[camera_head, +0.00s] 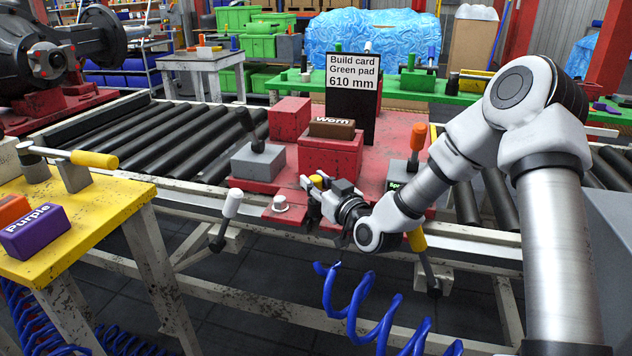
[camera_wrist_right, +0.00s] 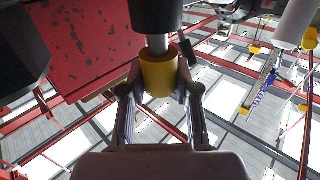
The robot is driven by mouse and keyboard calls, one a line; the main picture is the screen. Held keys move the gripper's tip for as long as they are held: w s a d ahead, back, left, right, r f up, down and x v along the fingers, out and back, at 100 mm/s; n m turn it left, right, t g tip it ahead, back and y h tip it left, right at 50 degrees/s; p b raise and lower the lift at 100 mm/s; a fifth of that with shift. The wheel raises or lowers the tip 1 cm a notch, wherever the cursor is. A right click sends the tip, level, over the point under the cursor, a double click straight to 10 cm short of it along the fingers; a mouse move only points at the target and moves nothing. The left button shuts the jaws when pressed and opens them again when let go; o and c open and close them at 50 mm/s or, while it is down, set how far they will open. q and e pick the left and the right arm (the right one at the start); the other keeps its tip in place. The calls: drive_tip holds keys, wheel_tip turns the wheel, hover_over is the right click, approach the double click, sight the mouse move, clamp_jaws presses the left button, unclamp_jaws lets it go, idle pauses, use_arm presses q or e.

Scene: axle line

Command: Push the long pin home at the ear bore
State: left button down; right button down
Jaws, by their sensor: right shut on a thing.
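My right gripper (camera_head: 317,190) is low at the front edge of the red fixture (camera_head: 278,186). In the right wrist view the gripper (camera_wrist_right: 159,88) is shut on a yellow cylindrical part (camera_wrist_right: 159,76), which looks like the head of the long pin. A short grey shank (camera_wrist_right: 158,44) runs from it to a black round part (camera_wrist_right: 156,14), and I cannot tell whether it is seated there. In the head view only a bit of the yellow part (camera_head: 317,180) shows above the fingers. The ear bore cannot be made out. My left gripper is not in view.
A red block with a brown "Worn" piece (camera_head: 332,128) stands just behind the gripper. A build card (camera_head: 351,75) reads "Green pad 610 mm". A white-handled lever (camera_head: 231,204) and a yellow-handled lever (camera_head: 417,238) flank the fixture. A blue coiled hose (camera_head: 352,318) hangs in front.

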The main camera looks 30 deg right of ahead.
drive_tip(key=shift+f+b, duration=0.75)
drive_tip(key=shift+f, duration=0.35)
drive_tip(key=c, duration=0.8)
unclamp_jaws()
drive_tip(key=shift+f, duration=0.1)
drive_tip(key=shift+o, duration=0.2)
drive_tip(key=shift+s, duration=0.1)
drive_tip(key=s, duration=0.7)
drive_tip(key=shift+s+a, duration=0.15)
drive_tip(key=shift+a, duration=0.05)
